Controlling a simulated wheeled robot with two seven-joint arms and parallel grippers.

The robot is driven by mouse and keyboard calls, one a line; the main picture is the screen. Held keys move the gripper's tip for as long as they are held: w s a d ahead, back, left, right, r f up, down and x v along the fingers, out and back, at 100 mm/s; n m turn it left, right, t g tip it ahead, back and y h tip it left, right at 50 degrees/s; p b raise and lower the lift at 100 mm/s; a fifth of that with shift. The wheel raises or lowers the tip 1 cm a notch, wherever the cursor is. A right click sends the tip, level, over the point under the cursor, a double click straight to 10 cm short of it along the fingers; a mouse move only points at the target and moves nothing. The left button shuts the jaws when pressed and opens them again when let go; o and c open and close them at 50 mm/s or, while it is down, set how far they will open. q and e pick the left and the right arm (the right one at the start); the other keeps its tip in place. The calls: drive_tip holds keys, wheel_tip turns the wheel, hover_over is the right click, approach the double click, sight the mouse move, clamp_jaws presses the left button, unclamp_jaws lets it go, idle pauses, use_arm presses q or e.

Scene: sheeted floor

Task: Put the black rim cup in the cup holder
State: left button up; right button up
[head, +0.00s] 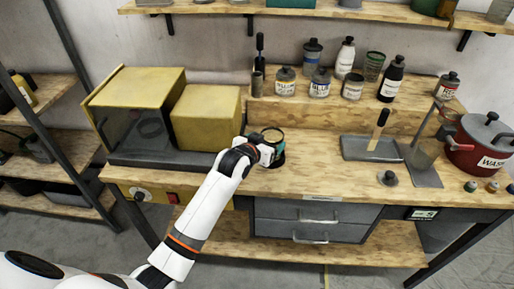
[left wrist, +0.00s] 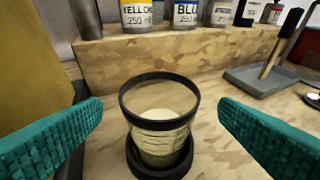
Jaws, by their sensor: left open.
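The black rim cup (left wrist: 160,133), clear with a black rim, stands upright in the left wrist view. Its lower end sits within a round black cup holder (left wrist: 160,170) on the wooden bench. The cup's rim also shows in the head view (head: 273,131), partly hidden by my gripper. My left gripper (head: 270,153) is open, with one teal finger on each side of the cup and visible gaps between them in the left wrist view. My right gripper is not in view.
Yellow-sided boxes (head: 207,116) stand close left of the cup. A raised wooden ledge (head: 335,112) with several paint jars is behind. A grey tray (head: 371,149) with a brush and a red pot (head: 474,146) are to the right.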

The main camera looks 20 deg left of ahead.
use_arm(q)
drive_tip(key=v, duration=0.6)
drive_tip(key=shift+s+r+b, duration=0.15)
drive_tip(key=shift+s+b, duration=0.15)
drive_tip(key=shift+s, duration=0.1)
